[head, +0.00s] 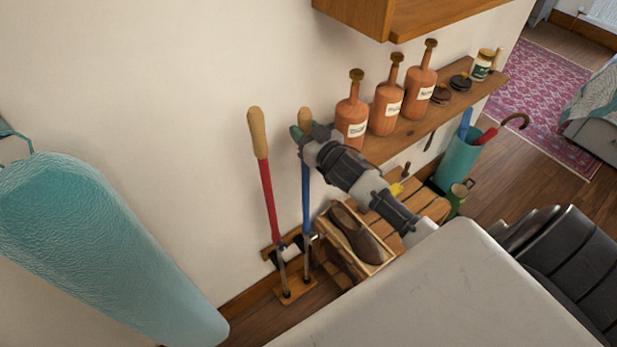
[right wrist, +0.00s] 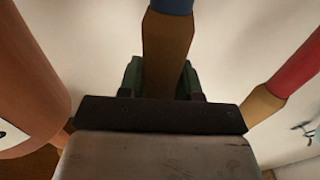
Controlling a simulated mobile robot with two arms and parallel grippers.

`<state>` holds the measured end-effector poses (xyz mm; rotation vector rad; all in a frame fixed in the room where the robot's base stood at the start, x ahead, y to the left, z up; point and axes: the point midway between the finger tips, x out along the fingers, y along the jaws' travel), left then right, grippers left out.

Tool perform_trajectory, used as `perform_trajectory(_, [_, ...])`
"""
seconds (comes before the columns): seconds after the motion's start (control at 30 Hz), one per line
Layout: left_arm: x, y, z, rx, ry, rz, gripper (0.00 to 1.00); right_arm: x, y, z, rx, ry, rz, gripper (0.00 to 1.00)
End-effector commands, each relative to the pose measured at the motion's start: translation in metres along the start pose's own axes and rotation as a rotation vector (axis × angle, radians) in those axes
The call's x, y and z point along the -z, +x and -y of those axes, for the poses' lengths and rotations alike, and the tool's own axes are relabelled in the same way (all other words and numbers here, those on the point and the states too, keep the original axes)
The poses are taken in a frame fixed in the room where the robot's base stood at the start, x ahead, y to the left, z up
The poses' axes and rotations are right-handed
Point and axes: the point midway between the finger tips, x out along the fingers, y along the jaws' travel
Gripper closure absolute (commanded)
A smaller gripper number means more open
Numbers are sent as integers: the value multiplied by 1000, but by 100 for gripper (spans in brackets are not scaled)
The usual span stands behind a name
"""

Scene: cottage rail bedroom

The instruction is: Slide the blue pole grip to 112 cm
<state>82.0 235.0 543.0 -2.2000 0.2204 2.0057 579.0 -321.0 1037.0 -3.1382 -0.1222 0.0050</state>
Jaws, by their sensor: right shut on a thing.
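The blue pole (head: 306,196) stands upright beside the wall, with a wooden grip (head: 305,115) at its top. My right gripper (head: 303,132) is shut on this wooden grip near its lower part. In the right wrist view the wooden grip (right wrist: 167,50) passes between the green fingertips (right wrist: 160,78), with blue pole (right wrist: 172,6) at the top edge. The fingers hide part of the grip in the head view. A red pole (head: 268,200) with its own wooden grip (head: 257,133) stands to the left, apart from my gripper. No height marks are readable. My left gripper is not in view.
A wooden shelf (head: 462,108) with several orange bottles (head: 388,105) is close to the right of my gripper. Below are a slatted bench (head: 424,203) and a brown shoe (head: 355,232). A large teal padded thing (head: 100,250) fills the left side.

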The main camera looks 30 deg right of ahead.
Motion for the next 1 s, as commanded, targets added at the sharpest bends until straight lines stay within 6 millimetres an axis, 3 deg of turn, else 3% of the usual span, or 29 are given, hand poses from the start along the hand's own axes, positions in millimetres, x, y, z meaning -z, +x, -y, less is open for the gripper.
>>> perform_trajectory(1.0, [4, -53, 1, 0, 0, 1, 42, 57, 0, 0, 1, -2, -7, 83])
